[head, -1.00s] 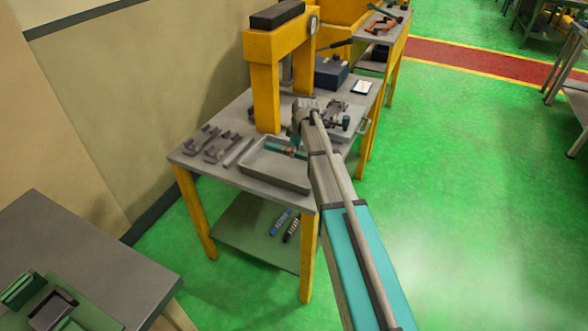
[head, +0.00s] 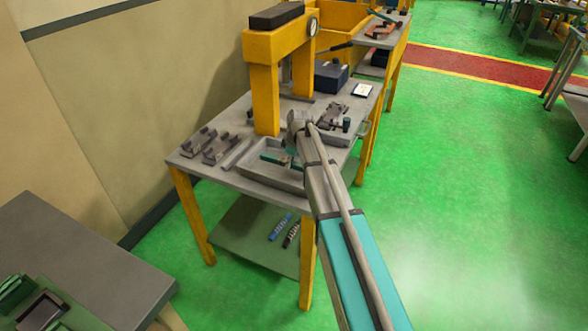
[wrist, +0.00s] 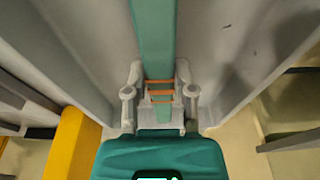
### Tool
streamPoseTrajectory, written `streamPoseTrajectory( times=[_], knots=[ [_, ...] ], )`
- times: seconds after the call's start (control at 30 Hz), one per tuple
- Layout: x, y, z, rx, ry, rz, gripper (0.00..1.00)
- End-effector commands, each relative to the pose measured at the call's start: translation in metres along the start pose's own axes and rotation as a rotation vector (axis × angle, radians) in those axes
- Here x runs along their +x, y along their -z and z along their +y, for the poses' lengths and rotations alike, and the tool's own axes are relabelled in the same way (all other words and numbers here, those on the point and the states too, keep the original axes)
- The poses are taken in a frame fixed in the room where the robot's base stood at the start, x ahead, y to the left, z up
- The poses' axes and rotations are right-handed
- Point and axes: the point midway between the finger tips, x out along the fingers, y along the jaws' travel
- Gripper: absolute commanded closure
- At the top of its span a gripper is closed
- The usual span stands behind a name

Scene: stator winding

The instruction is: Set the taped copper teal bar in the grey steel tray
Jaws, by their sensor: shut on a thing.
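The teal bar (head: 272,158) has copper-coloured bands and is held over or inside the grey steel tray (head: 262,178) at the front of the workbench. In the wrist view the bar (wrist: 152,35) runs away from me between the fingers, with the copper bands (wrist: 160,92) near the grip. The tray's grey floor and side walls (wrist: 265,75) lie around and below it. My gripper (head: 291,156) is shut on the bar; both fingers of the gripper also show in the wrist view (wrist: 158,85). I cannot tell whether the bar touches the tray floor.
A yellow press (head: 266,85) stands behind the tray. Grey fixtures (head: 211,143) lie to the left of the tray and another fixture (head: 333,117) lies behind it to the right. A blue box (head: 331,76) is at the back. Green floor is free on the right.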

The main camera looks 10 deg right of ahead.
Motion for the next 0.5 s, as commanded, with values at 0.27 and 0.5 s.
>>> streamPoseTrajectory(
  times=[0.27,0.5],
  knots=[
    [0.019,-0.004,0.000,0.000,0.000,0.000,1.00],
    [0.018,-0.004,0.000,-0.001,0.000,0.000,1.00]
  ],
)
